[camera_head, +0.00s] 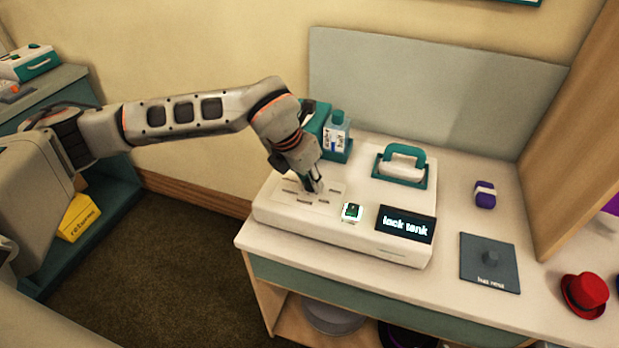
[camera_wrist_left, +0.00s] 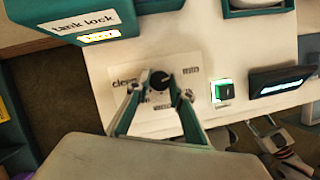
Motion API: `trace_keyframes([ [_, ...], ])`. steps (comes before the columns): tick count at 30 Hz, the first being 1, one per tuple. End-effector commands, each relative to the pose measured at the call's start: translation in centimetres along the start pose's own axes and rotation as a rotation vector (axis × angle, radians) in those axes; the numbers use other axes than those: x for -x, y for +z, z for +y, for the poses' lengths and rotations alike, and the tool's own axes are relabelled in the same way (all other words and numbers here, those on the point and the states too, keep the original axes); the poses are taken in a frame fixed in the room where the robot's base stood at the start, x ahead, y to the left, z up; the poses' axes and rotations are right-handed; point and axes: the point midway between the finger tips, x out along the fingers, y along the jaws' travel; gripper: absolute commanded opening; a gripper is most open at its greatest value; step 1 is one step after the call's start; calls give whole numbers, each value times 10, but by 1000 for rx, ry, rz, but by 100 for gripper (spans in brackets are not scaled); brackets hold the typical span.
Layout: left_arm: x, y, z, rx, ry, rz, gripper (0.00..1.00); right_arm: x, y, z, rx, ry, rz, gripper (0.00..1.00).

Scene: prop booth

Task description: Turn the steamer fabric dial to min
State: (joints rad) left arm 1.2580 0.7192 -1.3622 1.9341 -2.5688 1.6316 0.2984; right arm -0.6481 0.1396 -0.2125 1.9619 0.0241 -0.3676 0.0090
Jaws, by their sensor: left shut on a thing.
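The white steamer base (camera_head: 340,222) stands on the table, with a dial plate on its left part. The dial (camera_wrist_left: 159,80) is a small dark round knob, ringed by printed words; one at its left looks like "clean", and one at upper right looks like "min". Its pointer is too small to read. My left gripper (camera_head: 314,187) comes down over the plate, its fingertips (camera_wrist_left: 160,84) shut on the dial from both sides. The fingers hide the dial in the head view. What looks like my right gripper (camera_wrist_left: 280,142) shows at lower right in the left wrist view; its jaws are unclear.
A lit display (camera_head: 405,225) seems to read "lock tank"; a small green-lit switch (camera_head: 352,212) sits beside it. A teal-handled iron (camera_head: 402,165), purple item (camera_head: 485,194), grey plate (camera_head: 490,262) and red hat (camera_head: 584,294) lie rightward.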

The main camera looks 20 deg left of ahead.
Motion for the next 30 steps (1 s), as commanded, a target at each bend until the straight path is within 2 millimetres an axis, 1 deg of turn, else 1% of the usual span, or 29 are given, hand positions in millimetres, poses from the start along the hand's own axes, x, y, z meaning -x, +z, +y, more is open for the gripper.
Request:
trace_keyframes([
  [1, 1, 2, 0, 1, 0, -4, 27, 0, 0, 0, 0, 0, 0, 40],
  [2, 1, 2, 0, 1, 0, -4, 35, 0, 0, 0, 0, 0, 0, 40],
  [3, 1, 2, 0, 1, 0, -4, 38, 0, 0, 0, 0, 0, 0, 40],
  [12, 1, 1, 0, 0, 0, -2, 38, 0, 2, 1, 3, 0, -3, 40],
  [16, 9, 1, 1, 0, 0, -3, 38, 0, 2, 1, 2, 0, -3, 40],
  [20, 29, 2, 0, -1, 1, -6, 38, 0, 1, 0, 1, 0, -2, 40],
  [27, 78, 2, 1, 0, 1, -6, 38, 0, 0, 0, 1, 0, -1, 40],
  [30, 95, 2, 1, 0, 1, -5, 38, 0, 0, 0, 0, 0, -1, 40],
])
